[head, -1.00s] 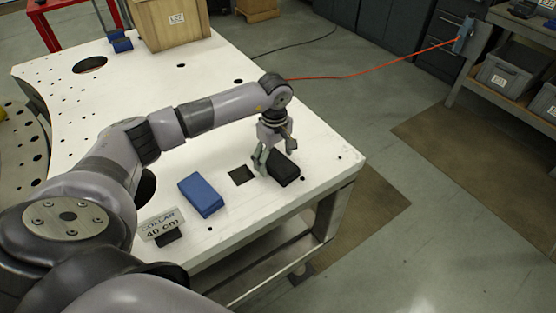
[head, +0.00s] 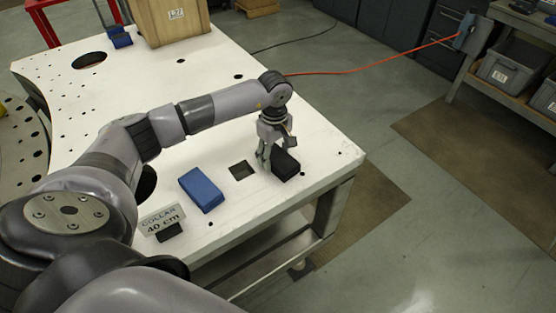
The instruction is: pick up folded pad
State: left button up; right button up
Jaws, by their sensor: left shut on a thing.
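The dark, block-shaped folded pad (head: 286,166) lies near the right corner of the white table. My left gripper (head: 270,160) points down at the pad's left side and is shut on it. The fingers hide part of the pad's near left edge. The pad appears to be at table height; I cannot tell whether it is clear of the surface. My right gripper is not in view.
A blue block (head: 201,190) and a sign reading "COLLAR 40 cm" (head: 161,220) are on the white table (head: 215,145), left of the pad. A dark square (head: 241,170) lies between block and pad. A wooden crate (head: 172,25) stands at the back.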

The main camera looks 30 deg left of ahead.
pick_arm(q)
jog(key=shift+c, duration=0.5)
jog(key=shift+r, duration=0.1)
jog(key=shift+w+r, duration=0.1)
jog(key=shift+r, duration=0.4)
notch_tip(320, 180, up, 12)
jog(key=b, duration=0.4)
notch_tip(320, 180, up, 6)
send_over(275, 154)
jog(key=shift+r, duration=0.5)
